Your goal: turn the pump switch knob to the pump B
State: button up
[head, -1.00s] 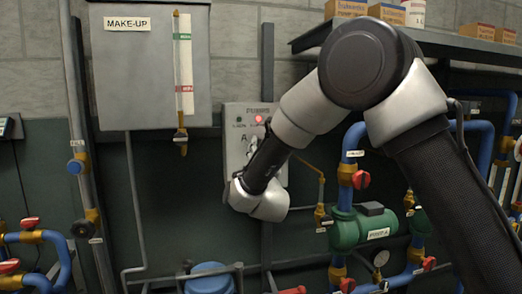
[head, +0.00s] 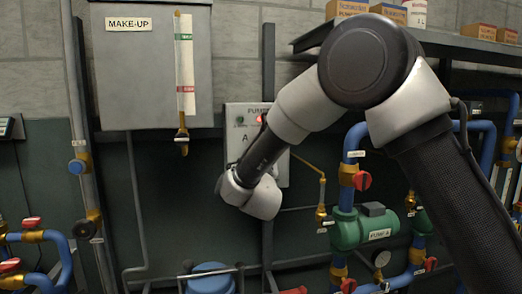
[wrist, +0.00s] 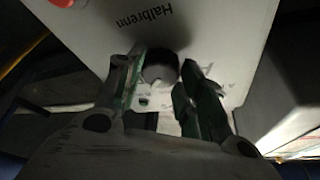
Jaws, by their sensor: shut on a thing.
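The pump switch panel (head: 236,116) is a pale plate on the dark wall, with "PUMP" lettering, a letter A and small lamps along its top. My forearm and wrist cover much of it in the head view, and hide the knob and fingers there. In the wrist view, my gripper (wrist: 162,76) has its two green-lined fingers on either side of the dark round switch knob (wrist: 160,66), shut on it. The pale panel with "Halbrenn" lettering (wrist: 145,22) lies behind the knob. The knob's pointer direction cannot be made out.
A grey make-up tank (head: 150,70) with a sight gauge hangs left of the panel. A shelf (head: 450,42) with boxes is at upper right. A green pump (head: 362,228) and blue pipes with red valve handles stand below right. A vertical pipe (head: 84,160) runs at left.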

jog(key=o, duration=1)
jog(key=v, duration=1.2)
jog(key=shift+f, duration=0.15)
